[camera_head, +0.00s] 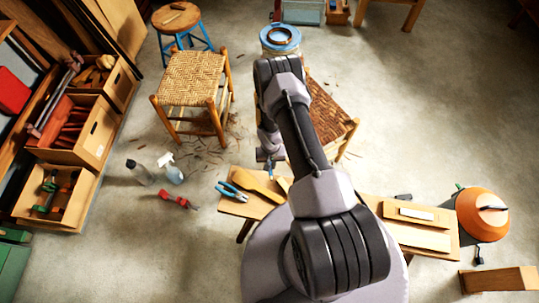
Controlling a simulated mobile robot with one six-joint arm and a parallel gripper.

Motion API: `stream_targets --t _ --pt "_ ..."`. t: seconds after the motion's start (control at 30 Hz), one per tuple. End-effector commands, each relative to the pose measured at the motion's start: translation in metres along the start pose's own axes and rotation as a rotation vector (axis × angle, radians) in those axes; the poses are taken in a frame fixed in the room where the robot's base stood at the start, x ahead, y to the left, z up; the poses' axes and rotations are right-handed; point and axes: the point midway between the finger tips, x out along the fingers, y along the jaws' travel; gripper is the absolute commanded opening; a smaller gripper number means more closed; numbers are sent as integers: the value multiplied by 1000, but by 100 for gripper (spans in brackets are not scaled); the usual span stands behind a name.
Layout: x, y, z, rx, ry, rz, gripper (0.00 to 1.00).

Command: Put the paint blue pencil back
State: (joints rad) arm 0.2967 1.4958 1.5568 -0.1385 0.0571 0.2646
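I cannot make out a paint blue pencil in this view. My arm reaches up over the middle of the scene and bends down at its far end. My gripper (270,158) hangs just beyond the back edge of a low wooden bench (232,207), left of a woven brown seat. It is small and dark here, and I cannot tell whether its fingers are open or hold anything. Blue-handled pliers (232,191) lie on the bench's left end beside a yellow-brown tool (258,186). My arm hides the bench's middle.
A woven-seat stool (192,78) stands behind left, with a round blue-legged stool (177,19) farther back. Wooden tool crates (92,140) line the left. Two bottles (172,170) and a red tool (178,197) lie or stand on the floor. An orange round container (482,213) stands right.

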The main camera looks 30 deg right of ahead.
Motion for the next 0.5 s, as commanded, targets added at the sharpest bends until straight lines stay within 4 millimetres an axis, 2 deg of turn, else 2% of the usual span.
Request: stream_targets --t 0.27,0.5 --pt "23 0 2 4 -3 0 0" --pt "63 0 4 3 -3 0 0"
